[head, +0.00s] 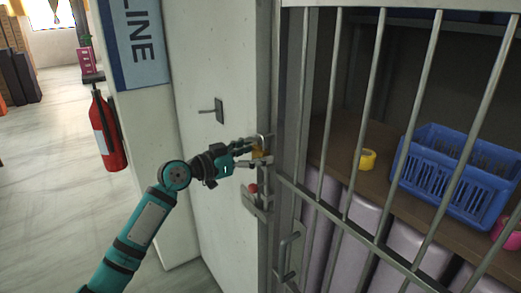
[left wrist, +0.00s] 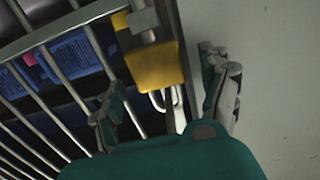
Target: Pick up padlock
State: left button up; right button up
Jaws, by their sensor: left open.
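The padlock (head: 257,153) has a yellow body and a metal shackle. It is at the edge of the barred gate, above a metal latch (head: 256,200) with a red knob. My left gripper (head: 263,150) is open, with its fingers reaching around the padlock. In the left wrist view the padlock (left wrist: 153,66) lies between the two spread fingers of my left gripper (left wrist: 164,78), with visible gaps beside it. Its shackle points toward the palm there. Whether a finger touches it, and what it hangs on, I cannot tell. My right gripper is not in view.
The metal bars of the gate (head: 328,120) stand right of the padlock, a pale wall (head: 215,60) left. Behind the bars, a shelf holds a blue basket (head: 440,180) and a yellow roll (head: 367,159). A red fire extinguisher (head: 108,135) hangs at left.

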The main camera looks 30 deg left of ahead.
pick_arm(q)
jog(key=shift+s+a, duration=0.1)
jog(key=shift+c, duration=0.8)
jog(key=c, duration=1.3)
jog(key=shift+r, duration=0.1)
jog(key=shift+r+b, duration=0.5)
jog(key=shift+r, duration=0.05)
jog(key=shift+s+a+f+b, duration=0.1)
jog(key=shift+s+a+b, duration=0.05)
jog(key=shift+s+b, duration=0.15)
jog(key=shift+b+v, duration=3.55)
jog(key=shift+v, duration=5.1)
